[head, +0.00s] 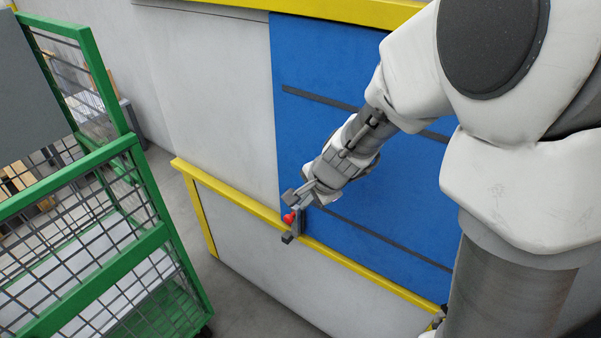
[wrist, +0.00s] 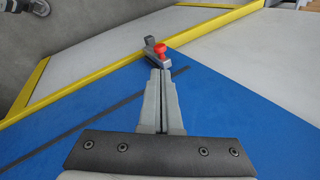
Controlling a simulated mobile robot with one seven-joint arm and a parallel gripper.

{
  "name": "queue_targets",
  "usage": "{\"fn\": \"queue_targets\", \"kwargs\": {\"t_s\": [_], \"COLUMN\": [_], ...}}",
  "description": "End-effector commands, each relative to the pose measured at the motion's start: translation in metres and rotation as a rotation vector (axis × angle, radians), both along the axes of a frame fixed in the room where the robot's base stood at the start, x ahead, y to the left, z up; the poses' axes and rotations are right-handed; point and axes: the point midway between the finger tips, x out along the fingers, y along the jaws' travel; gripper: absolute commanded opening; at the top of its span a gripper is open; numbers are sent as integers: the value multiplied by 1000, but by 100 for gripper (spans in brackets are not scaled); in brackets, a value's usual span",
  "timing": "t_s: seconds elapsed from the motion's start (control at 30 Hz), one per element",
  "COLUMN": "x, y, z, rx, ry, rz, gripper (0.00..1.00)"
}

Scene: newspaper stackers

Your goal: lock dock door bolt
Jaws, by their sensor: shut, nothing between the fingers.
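The dock door (head: 325,78) is a blue panel with dark horizontal strips, set in a pale wall. The bolt (head: 300,222) is a small grey fitting with a red knob (head: 289,217), at the door's lower left edge by the yellow rail. In the wrist view the bolt (wrist: 151,44) and its red knob (wrist: 160,49) lie just beyond my fingertips. My gripper (head: 299,194) is shut and empty, close to the red knob; I cannot tell whether it touches it. In the wrist view the shut fingers (wrist: 160,75) point at the knob and hide part of the fitting.
A yellow rail (head: 232,200) runs along the wall below the door. A green wire-mesh cart (head: 150,190) stands at the left. Grey floor (head: 240,295) is clear between the cart and the wall.

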Motion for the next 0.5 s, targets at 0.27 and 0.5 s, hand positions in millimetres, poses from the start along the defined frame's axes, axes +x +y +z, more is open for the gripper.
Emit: {"fn": "queue_targets", "kwargs": {"t_s": [0.27,0.5], "x": [25,40], "y": [15,24], "z": [-61,-89], "rx": [0,0], "ry": [3,1], "rz": [1,0], "gripper": [0,0]}}
